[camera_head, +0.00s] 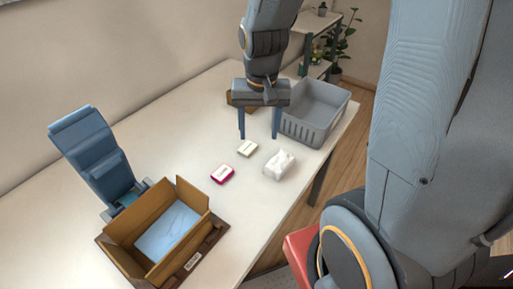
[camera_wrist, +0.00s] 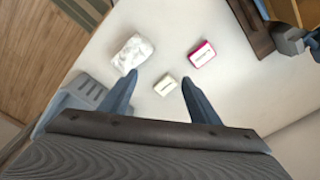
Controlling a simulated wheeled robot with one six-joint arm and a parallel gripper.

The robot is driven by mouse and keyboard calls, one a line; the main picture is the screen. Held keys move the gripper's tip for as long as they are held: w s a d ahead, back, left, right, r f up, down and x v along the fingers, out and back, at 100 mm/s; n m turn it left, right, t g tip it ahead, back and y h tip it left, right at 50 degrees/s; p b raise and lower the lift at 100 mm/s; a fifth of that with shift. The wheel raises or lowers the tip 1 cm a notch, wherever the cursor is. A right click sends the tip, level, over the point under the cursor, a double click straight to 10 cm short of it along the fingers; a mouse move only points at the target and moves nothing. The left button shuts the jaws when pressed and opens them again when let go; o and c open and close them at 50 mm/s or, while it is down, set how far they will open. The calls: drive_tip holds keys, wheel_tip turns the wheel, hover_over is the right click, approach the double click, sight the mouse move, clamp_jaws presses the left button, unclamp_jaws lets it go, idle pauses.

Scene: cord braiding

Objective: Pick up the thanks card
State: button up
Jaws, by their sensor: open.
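Two small cards or flat packs lie on the white table, and their lettering is too small to tell which is the thanks card. One is cream with a dark line of print (camera_head: 247,149); the other is white-faced with a pink edge (camera_head: 222,174). In the wrist view the cream one (camera_wrist: 165,86) lies between my fingers in the picture, and the pink-edged one (camera_wrist: 202,55) lies beyond and to the right. My gripper (camera_head: 259,136) is open and empty, pointing down above the table behind the cream one. Its two fingers also show in the wrist view (camera_wrist: 160,79).
A white crumpled pack (camera_head: 280,163) lies right of the cards. A grey slotted basket (camera_head: 318,122) stands at the table's right edge. An open brown box (camera_head: 192,200) with a blue sheet inside and a blue stand-like device (camera_head: 92,150) are at left. The table between is clear.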

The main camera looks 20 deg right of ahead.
sight(248, 147)
drive_tip(key=w+f+m, duration=0.2)
drive_tip(key=w, duration=0.1)
drive_tip(key=w+f+m, duration=0.2)
drive_tip(key=w, duration=0.1)
drive_tip(key=w+f+m+g+b, duration=0.1)
drive_tip(key=w+f+m, duration=0.1)
drive_tip(key=w, duration=0.1)
drive_tip(key=shift+w+d+m, duration=0.15)
drive_tip(key=shift+w+m, duration=0.15)
drive_tip(key=shift+m, duration=0.1)
drive_tip(key=shift+w+f, duration=0.1)
drive_tip(key=shift+f, duration=0.25)
drive_tip(key=shift+a+f+p, duration=0.15)
drive_tip(key=shift+f+p, duration=0.45)
drive_tip(key=shift+f, duration=1.25)
drive_tip(key=shift+a+f+p, duration=0.15)
drive_tip(key=shift+f+p, duration=0.45)
drive_tip(key=shift+f, duration=1.2)
drive_tip(key=c, duration=1.1)
